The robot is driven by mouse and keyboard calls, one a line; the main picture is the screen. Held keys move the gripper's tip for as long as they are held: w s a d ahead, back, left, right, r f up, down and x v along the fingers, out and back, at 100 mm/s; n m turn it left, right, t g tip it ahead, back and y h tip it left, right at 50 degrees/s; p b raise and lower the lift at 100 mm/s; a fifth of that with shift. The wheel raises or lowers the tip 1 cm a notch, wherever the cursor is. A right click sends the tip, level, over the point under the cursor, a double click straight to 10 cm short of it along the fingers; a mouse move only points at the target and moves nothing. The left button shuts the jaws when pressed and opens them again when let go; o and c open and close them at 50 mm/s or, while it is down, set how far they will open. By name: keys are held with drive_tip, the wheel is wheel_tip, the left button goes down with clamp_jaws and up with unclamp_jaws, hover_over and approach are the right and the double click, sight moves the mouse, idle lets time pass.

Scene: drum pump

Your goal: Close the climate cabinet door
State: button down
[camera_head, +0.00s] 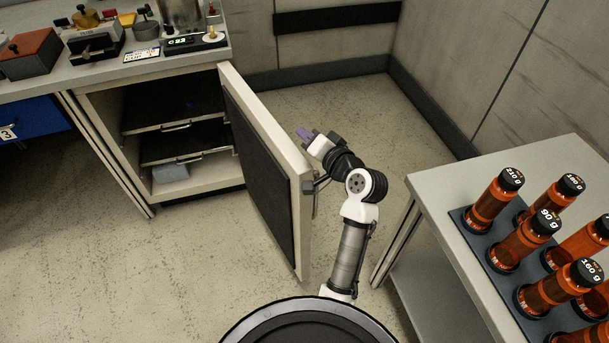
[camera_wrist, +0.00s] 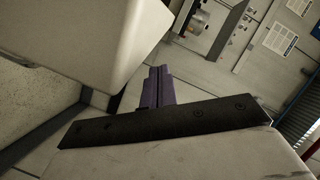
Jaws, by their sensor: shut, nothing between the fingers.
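The climate cabinet (camera_head: 205,171) stands under the bench at the left, with dark shelves inside. Its door (camera_head: 279,157) stands wide open, swung out toward me, with a dark inner panel and a pale frame. My gripper (camera_head: 306,134) has purple fingers and is to the right of the door, on its outer side. In the wrist view my gripper (camera_wrist: 158,72) shows its purple fingers together and empty. A pale surface, probably the door (camera_wrist: 85,40), fills the upper left there. I cannot tell whether the gripper touches it. The door's handle (camera_head: 317,184) is partly hidden by my arm.
A side table (camera_head: 437,195) at the right holds a rack of several orange bottles (camera_head: 520,240). The bench top (camera_head: 100,70) carries instruments and boxes. Bare floor (camera_head: 190,265) lies in front of the cabinet. A wall corner is behind my gripper.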

sight(312, 172)
drive_tip(key=s+d+f+m+y, duration=0.3)
drive_tip(key=s+d+f+m, duration=0.2)
drive_tip(key=s+d+f, duration=0.45)
drive_tip(key=s+a+p+x, duration=0.1)
drive_tip(key=x, duration=0.8)
drive_tip(key=shift+w+a+r+g+p, duration=0.2)
drive_tip(key=shift+a+r+g+p, duration=0.05)
drive_tip(key=shift+g+p, duration=0.05)
drive_tip(key=shift+s+a, duration=0.1)
drive_tip(key=shift+a, duration=0.05)
